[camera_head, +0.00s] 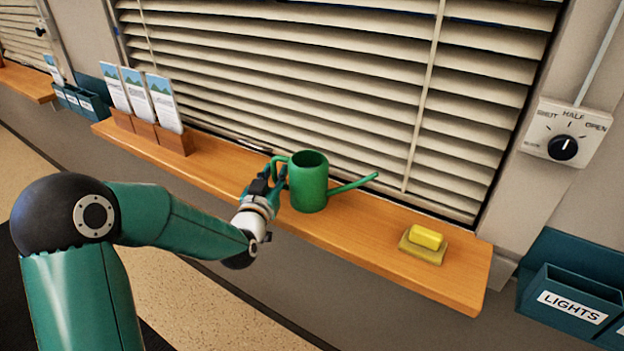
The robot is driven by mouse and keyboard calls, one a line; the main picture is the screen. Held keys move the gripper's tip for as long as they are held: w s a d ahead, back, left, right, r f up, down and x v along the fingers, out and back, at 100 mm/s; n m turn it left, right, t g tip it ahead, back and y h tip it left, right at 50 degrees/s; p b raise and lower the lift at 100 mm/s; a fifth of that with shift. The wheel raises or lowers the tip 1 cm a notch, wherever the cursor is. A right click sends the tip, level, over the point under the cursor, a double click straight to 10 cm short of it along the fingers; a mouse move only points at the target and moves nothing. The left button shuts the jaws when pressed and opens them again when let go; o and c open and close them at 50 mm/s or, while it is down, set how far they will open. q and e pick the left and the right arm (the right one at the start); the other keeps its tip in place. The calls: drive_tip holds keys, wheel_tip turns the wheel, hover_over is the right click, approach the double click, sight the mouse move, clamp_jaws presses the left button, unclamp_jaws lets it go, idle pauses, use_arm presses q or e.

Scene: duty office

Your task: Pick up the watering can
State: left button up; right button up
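The green watering can (308,184) stands upright on the wooden sill (365,232). Its spout points right and its handle is on the left side. My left gripper (275,178) is at the can's handle, with its fingers close around or beside it. The fingers and the handle overlap in the picture and are similar in colour, so I cannot tell whether the fingers touch it or are shut on it. My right gripper is not in view.
A yellow sponge (426,237) on a dish lies on the sill to the right. Leaflet holders (174,140) stand at the sill's left. Closed blinds (330,75) hang right behind the can. A dial (563,147) and a teal "LIGHTS" box (570,305) are at the right.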

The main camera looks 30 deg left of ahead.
use_arm(q)
clamp_jaws()
drive_tip(key=shift+r, duration=0.15)
idle(0.4)
